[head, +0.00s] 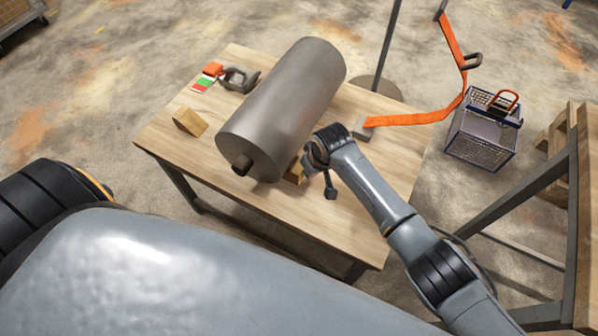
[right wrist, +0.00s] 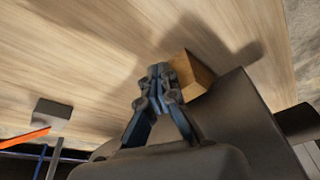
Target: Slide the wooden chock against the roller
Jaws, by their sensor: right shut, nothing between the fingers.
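The roller (head: 285,105), a thick grey cylinder with a stub axle, lies on the wooden table (head: 220,190); it also shows in the right wrist view (right wrist: 245,125). One wooden chock (head: 295,172) sits at the roller's right side, partly hidden by my right arm. In the right wrist view this chock (right wrist: 196,72) is beside the roller; I cannot tell whether they touch. A second wooden chock (head: 190,121) stands left of the roller, apart from it. My right gripper (right wrist: 160,72) is shut and empty, its fingertips right beside the near chock. My left gripper is out of view.
A grey block (head: 362,127) with an orange strap (head: 420,117) sits at the table's right edge. A dark clamp-like part (head: 238,79) and coloured pieces (head: 207,78) lie at the far left. A wire basket (head: 483,140) stands beyond the table. The table's front is clear.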

